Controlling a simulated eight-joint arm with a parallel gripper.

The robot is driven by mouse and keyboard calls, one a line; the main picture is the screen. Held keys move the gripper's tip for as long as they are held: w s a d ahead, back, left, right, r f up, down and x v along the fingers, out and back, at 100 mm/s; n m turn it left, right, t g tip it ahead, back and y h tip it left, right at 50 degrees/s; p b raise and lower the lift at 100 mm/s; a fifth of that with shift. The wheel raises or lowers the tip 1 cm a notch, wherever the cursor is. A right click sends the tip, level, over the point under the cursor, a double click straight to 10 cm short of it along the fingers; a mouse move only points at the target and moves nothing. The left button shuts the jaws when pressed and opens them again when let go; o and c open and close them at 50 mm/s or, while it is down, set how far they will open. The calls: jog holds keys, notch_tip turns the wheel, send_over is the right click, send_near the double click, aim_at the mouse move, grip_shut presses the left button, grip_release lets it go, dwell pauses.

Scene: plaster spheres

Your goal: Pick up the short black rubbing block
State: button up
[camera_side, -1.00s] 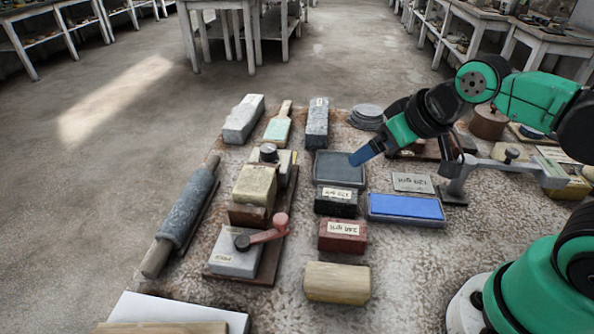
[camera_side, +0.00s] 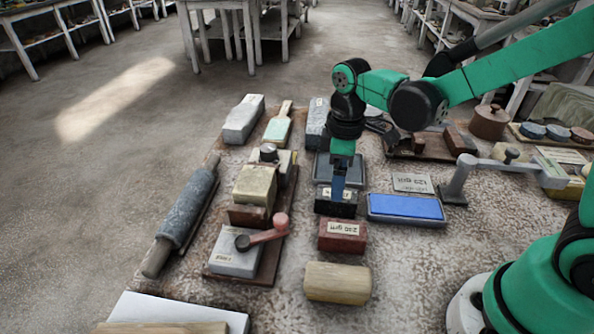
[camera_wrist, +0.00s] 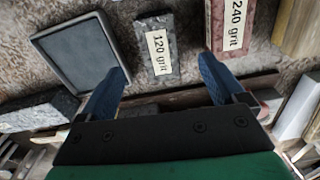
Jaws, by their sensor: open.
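The short black rubbing block (camera_side: 336,207) lies on the stone-patterned table, with a pale label on it. In the wrist view the block (camera_wrist: 168,64) is dark and speckled, its label reads "120 grit", and it lies ahead of the fingertips, toward the top of the picture. My gripper (camera_side: 338,196) points down over the block in the side view and hides part of it and its label. In the wrist view my gripper (camera_wrist: 160,78) has two blue fingers wide apart with nothing between them. Whether a fingertip touches the block I cannot tell.
A grey shallow tray (camera_side: 324,168) lies behind the block. A red-brown "240 grit" block (camera_side: 343,237) is in front. A blue stone (camera_side: 406,208) lies to the right, and a lever device (camera_side: 262,240) stands to the left.

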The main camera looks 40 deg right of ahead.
aim_at(347, 208)
jog(key=shift+f, duration=2.7)
grip_shut()
